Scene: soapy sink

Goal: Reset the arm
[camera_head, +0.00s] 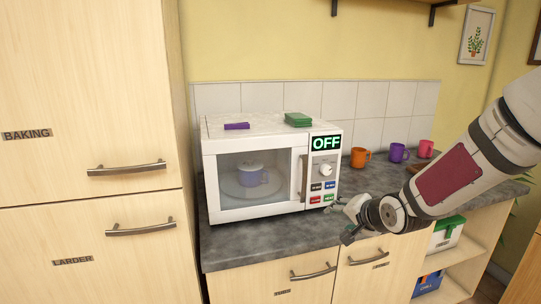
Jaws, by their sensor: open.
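My gripper (343,219) is at the end of my arm, which reaches in from the right. It is open and appears empty, low in front of the counter's front edge and just right of the microwave's lower right corner. The white microwave (255,213) stands on the grey counter (240,249) with its door shut and its display reading OFF. Through its window a pale purple pot or mug with a lid (250,177) shows on the turntable. The fingertips are small and partly hard to make out.
A purple block (237,126) and a green block (298,119) lie on the microwave. Orange (360,158), purple (398,153) and pink (426,148) mugs stand at the back of the counter. Tall cupboards (80,90) stand at left. Open shelves (465,262) lie below right.

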